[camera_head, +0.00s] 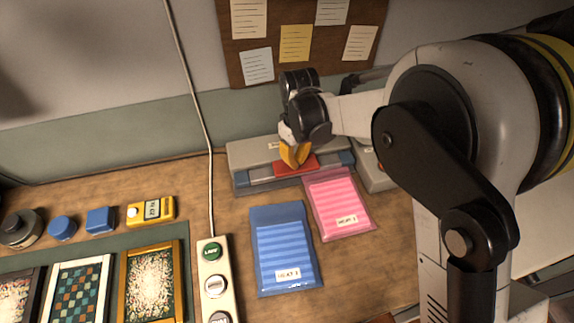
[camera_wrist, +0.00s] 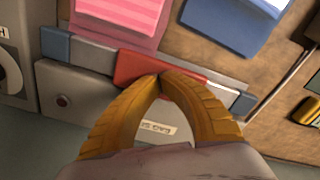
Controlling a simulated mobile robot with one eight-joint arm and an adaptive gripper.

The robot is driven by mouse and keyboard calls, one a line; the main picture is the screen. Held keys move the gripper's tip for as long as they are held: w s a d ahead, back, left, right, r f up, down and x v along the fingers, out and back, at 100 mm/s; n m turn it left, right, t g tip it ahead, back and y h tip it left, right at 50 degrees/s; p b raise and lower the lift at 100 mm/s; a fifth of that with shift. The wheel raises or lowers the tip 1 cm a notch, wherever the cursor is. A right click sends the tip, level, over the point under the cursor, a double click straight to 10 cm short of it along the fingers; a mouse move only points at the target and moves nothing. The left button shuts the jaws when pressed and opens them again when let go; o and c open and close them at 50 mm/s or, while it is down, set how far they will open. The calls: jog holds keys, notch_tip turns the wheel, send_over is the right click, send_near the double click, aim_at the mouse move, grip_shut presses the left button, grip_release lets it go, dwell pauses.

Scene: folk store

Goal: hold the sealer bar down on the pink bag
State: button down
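The sealer (camera_head: 245,165) is a grey box at the back of the bench, with a lighter bar and a red grip pad (camera_head: 296,166) at its middle. The pink bag (camera_head: 339,203) lies in front of the sealer's right part, its far end at the bar. In the wrist view the pink bag (camera_wrist: 120,20) meets the bar (camera_wrist: 90,55) beside the red pad (camera_wrist: 150,66). My gripper (camera_head: 296,160) has its yellow fingers at the red pad. In the wrist view the fingertips (camera_wrist: 162,76) meet over the pad's edge with nothing visible between them. Exact contact is hard to tell.
A blue bag (camera_head: 284,249) lies in front, left of the pink bag. A switch strip (camera_head: 214,280) with a green button stands left of it. A yellow timer (camera_head: 151,211) and framed pictures (camera_head: 150,285) are further left. A grey device (camera_head: 372,172) stands right of the sealer.

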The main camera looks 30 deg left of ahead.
jog(key=shift+f+b, duration=0.5)
jog(key=shift+f, duration=0.7)
jog(key=shift+r, duration=0.1)
dwell(3.4)
jog(key=shift+r+p, duration=2.6)
jog(key=shift+r, duration=1.9)
jog(key=shift+d, duration=0.1)
